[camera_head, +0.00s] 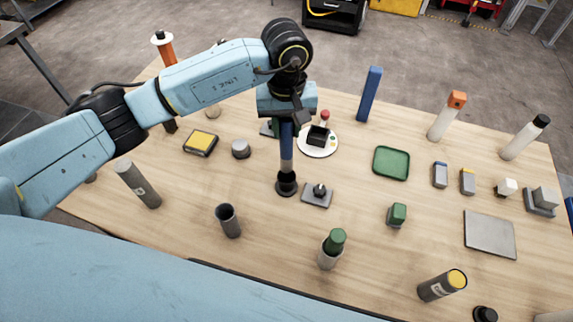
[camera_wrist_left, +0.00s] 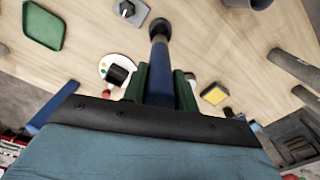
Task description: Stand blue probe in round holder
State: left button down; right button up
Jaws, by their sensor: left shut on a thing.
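My left gripper (camera_head: 287,118) points down over the middle of the table and is shut on the blue probe (camera_head: 287,142). The probe is upright, with a blue upper part and a grey lower part. In the left wrist view the probe (camera_wrist_left: 159,65) runs away between the two green fingers. The round holder (camera_head: 287,188), small and black, stands on the table at the probe's lower end. In the left wrist view the holder (camera_wrist_left: 161,25) also lines up with the probe's tip. The lower end meets the holder's top; I cannot tell how deep it sits. My right gripper is not in view.
A grey plate with a black knob (camera_head: 317,194) lies just right of the holder. A dark open cup (camera_head: 228,220) stands front left, a green-capped cylinder (camera_head: 331,248) front right. A white round device (camera_head: 318,143) and a green tray (camera_head: 391,163) lie behind.

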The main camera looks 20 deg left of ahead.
aim_at(287, 153)
pick_arm(q)
notch_tip(287, 153, down, 9)
jog(key=b, duration=0.3)
jog(key=shift+r+b, duration=0.15)
jog(key=shift+b, duration=0.25)
jog(key=shift+r, duration=0.1)
jog(key=c, duration=1.1)
grip_release()
jog(key=shift+f, duration=0.2)
